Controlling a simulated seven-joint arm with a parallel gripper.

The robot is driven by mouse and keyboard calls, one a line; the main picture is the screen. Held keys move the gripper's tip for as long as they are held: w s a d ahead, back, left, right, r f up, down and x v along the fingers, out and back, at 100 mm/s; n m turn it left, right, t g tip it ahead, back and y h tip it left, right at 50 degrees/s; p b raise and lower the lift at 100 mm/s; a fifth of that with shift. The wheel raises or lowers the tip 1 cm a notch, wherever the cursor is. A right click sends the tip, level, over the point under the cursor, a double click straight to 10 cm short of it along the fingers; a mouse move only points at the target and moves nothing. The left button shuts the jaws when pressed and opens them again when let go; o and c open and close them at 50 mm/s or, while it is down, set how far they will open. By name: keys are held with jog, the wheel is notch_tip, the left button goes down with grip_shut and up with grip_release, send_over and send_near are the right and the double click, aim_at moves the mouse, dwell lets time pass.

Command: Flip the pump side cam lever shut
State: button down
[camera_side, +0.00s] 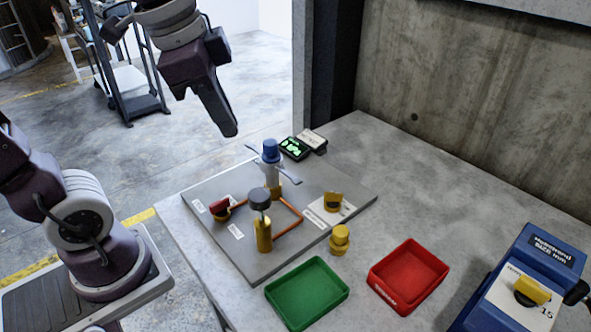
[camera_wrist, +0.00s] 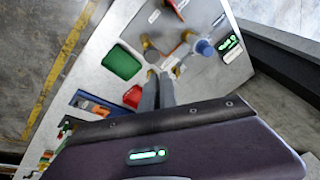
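A coupling with a blue cap (camera_side: 270,150) stands upright on the grey plate (camera_side: 200,190). Two slim grey cam levers stick out from it: one (camera_side: 255,149) toward the back left, one (camera_side: 287,176) toward the front right. Both look swung outward; I cannot tell which is the pump side one. My gripper (camera_side: 230,132) hangs in the air, above and left of the coupling, touching nothing. Its two fingers (camera_wrist: 158,80) look close together and empty; their opening is unclear.
A green tray (camera_side: 305,295), red tray (camera_side: 410,275) and blue machine (camera_side: 530,280) stand in front. A green-lit display (camera_side: 294,147) is behind.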

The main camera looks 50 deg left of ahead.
jog(key=w+m+g, duration=0.2)
jog(key=w+m, duration=0.4)
jog(key=w, duration=0.2)
jog(key=m+g, duration=0.2)
jog(key=m, duration=0.3)
send_over(298, 181)
notch_tip(298, 181, down, 4)
jog(key=shift+a+r, duration=0.1)
jog(key=shift+r, duration=0.1)
jog(key=shift+f, duration=0.1)
notch_tip(298, 181, down, 14)
jog(key=shift+r, duration=0.1)
